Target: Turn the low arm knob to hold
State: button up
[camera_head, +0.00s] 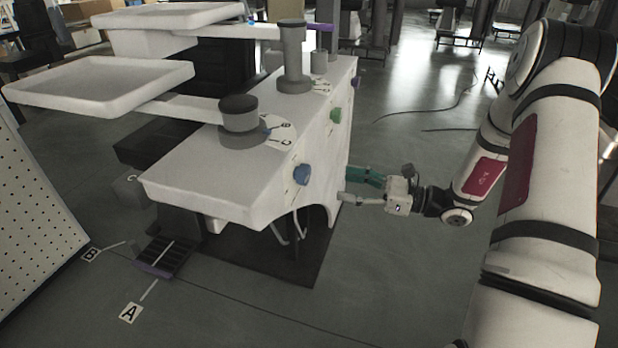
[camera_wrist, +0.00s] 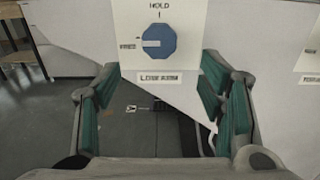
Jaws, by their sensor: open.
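The low arm knob (camera_wrist: 159,42) is a blue, many-sided knob on a white panel marked "LOW ARM". Its pale pointer line faces left toward "FREE", while "HOLD" is printed above it. In the head view the blue knob (camera_head: 302,174) sits on the side of the white lift unit, near its front corner. My gripper (camera_head: 354,187) is open and empty, to the right of the knob and apart from it. In the wrist view the green-padded fingers of my gripper (camera_wrist: 160,82) stand to either side, with the knob ahead between and above them.
A green knob (camera_head: 336,115) and a purple knob (camera_head: 355,82) are farther back on the same side. Two white trays on swing arms, the lower tray (camera_head: 100,85) nearer, reach left. Floor to the right is mostly clear, with a thin cable (camera_head: 440,107).

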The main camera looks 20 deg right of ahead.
aim_at(308, 176)
jog(key=b+x, duration=0.1)
jog(key=x, duration=0.9)
jog(key=shift+w+a+b, duration=0.1)
jog(key=shift+a+b, duration=0.05)
jog(key=shift+b, duration=0.15)
jog(key=shift+c, duration=0.5)
jog(key=c, duration=1)
